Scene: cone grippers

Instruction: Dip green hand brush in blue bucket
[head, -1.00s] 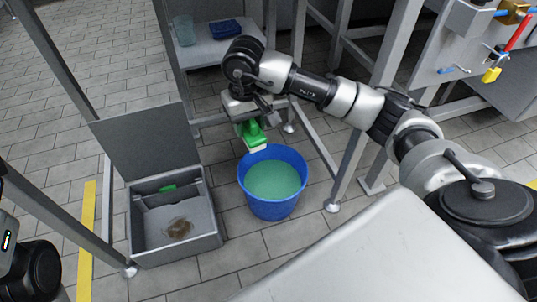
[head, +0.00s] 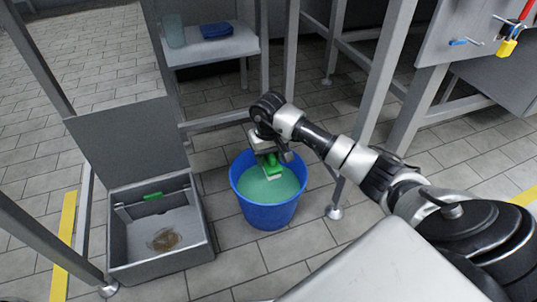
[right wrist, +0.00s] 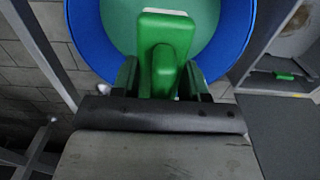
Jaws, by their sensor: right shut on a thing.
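The blue bucket (head: 265,214) stands on the tiled floor and holds greenish liquid. My right gripper (head: 271,157) is above the bucket, shut on the green hand brush (head: 270,171). The brush points down inside the bucket's rim as seen from the head. Whether its lower end touches the liquid I cannot tell. In the right wrist view the brush (right wrist: 164,52) sits between the dark fingers of the gripper (right wrist: 162,78), with the bucket rim (right wrist: 90,35) around it. My left gripper is not in view.
A grey open box (head: 160,267) with a raised lid stands left of the bucket. It holds a green piece (head: 153,196) and a brown patch (head: 165,240). A shelf (head: 205,52) behind carries a pale container (head: 173,30) and a blue item (head: 217,30). Metal posts stand around.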

